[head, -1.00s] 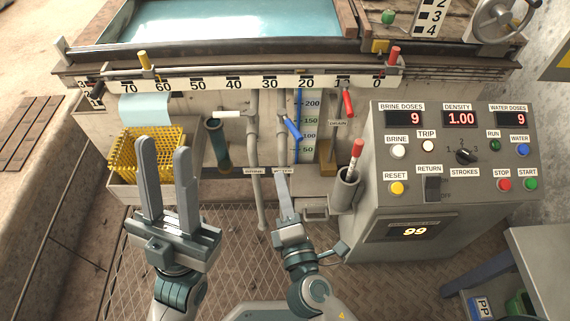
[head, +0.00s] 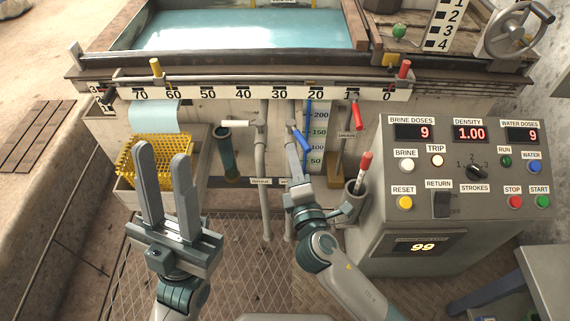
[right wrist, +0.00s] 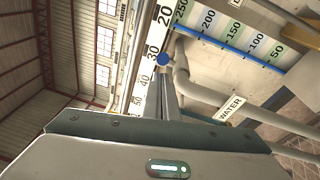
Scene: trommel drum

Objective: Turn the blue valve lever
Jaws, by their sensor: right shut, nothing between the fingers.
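The blue valve lever (head: 302,139) hangs from a pipe on the front of the machine, slanting down to the right. In the right wrist view its blue end (right wrist: 162,60) shows just beyond the fingertips. My right gripper (head: 291,138) is shut and empty, pointing up with its fingertips right beside the lever, on its left. I cannot tell whether they touch. The shut fingers also show in the right wrist view (right wrist: 166,82). My left gripper (head: 163,150) is open and empty in front of the yellow basket, well left of the lever.
A white lever (head: 240,123) is left of the blue one and a red lever (head: 357,113) right of it. A holder with a red-capped marker (head: 364,170) stands close to my right arm. The control panel (head: 455,215) is on the right, the yellow basket (head: 130,172) on the left.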

